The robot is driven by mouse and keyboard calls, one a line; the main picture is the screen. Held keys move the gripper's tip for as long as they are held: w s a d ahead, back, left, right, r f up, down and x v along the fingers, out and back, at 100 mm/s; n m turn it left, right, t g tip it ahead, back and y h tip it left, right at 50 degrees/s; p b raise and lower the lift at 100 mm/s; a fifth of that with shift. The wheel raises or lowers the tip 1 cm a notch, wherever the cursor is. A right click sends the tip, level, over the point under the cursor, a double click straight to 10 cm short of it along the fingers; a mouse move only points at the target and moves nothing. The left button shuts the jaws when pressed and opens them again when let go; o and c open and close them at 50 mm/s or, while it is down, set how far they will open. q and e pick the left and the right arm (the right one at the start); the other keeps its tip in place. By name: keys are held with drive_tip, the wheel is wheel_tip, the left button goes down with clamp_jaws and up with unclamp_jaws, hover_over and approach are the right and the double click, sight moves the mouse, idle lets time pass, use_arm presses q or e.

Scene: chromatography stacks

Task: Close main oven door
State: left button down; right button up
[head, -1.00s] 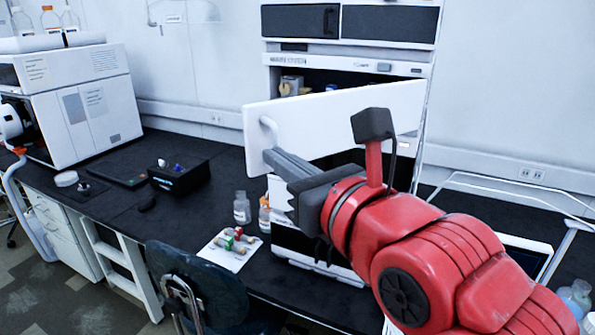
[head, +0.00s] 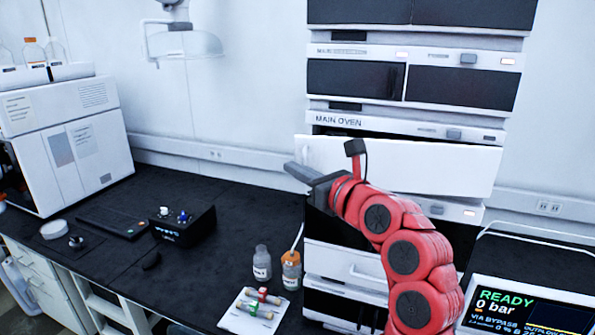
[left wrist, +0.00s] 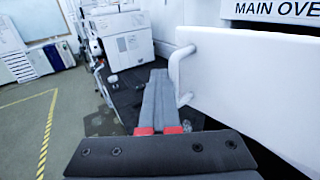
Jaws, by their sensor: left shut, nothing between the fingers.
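The main oven (head: 340,122) is labelled in the stack at right. Its white door (head: 440,168) covers most of the front, with a dark gap along the top, so it stands ajar. My left gripper (head: 290,169) is shut and empty, at the door's left edge. In the left wrist view the door (left wrist: 250,85) fills the right side, its white handle (left wrist: 181,75) at its left edge. The shut fingers (left wrist: 158,73) point ahead, left of the handle; whether they touch it I cannot tell. My right gripper is not in view.
Bottles (head: 262,263) and a white sheet with vials (head: 252,311) lie on the black bench left of the stack. A black box (head: 184,225) and a white instrument (head: 70,140) stand farther left. A display (head: 530,308) reads READY at lower right.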

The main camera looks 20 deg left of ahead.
use_arm(q)
drive_tip(key=w, duration=0.2)
drive_tip(key=w+a+p, duration=0.1)
drive_tip(key=w, duration=0.1)
drive_tip(key=shift+w+a+r, duration=0.1)
drive_tip(key=shift+w+a, duration=0.05)
drive_tip(key=shift+w, duration=0.05)
drive_tip(key=shift+w+a+p, duration=0.1)
drive_tip(key=shift+w+p, duration=0.2)
drive_tip(key=shift+w, duration=0.55)
